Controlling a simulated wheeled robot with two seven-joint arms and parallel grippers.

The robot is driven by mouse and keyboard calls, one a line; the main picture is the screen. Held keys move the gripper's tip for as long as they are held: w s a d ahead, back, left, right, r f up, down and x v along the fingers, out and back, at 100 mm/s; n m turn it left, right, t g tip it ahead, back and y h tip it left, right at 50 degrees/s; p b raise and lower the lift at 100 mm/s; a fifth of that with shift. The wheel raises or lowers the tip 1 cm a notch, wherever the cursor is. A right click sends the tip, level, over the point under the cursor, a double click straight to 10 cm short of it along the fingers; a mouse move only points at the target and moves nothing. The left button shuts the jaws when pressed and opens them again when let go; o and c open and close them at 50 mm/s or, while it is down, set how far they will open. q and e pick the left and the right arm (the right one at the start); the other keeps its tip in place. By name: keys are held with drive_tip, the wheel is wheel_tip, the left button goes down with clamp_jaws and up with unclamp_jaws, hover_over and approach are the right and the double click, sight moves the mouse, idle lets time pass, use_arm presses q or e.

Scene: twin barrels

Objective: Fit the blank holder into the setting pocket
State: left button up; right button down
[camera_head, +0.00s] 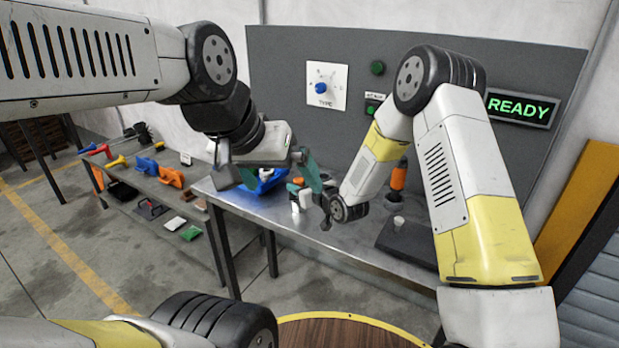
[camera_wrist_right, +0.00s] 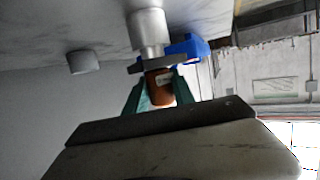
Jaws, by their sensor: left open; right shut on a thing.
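In the right wrist view my right gripper (camera_wrist_right: 157,96) has teal fingers shut on an orange-brown body with a pale label, which looks like the blank holder (camera_wrist_right: 161,88). A dark flange and a silver cylinder (camera_wrist_right: 149,30) line up beyond it; I cannot tell whether they are part of it. In the head view my right wrist is over the bench, and its fingers and grasp are not clear. My left gripper (camera_head: 270,178) is open above the bench's left end, in front of a blue tray (camera_head: 265,186). I cannot make out the setting pocket for certain.
A dark block (camera_head: 408,243) with a small grey cylinder (camera_head: 398,221) lies on the metal bench (camera_head: 345,245). An orange-handled thing (camera_head: 398,178) stands behind my right arm. A panel with a blue knob (camera_head: 321,88) and a READY sign (camera_head: 519,107) is behind. A side shelf (camera_head: 205,222) holds tools.

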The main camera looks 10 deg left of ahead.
drive_tip(key=shift+f, duration=0.6)
drive_tip(key=c, duration=1)
unclamp_jaws()
drive_tip(key=shift+o, duration=0.2)
drive_tip(key=shift+v, duration=3.9)
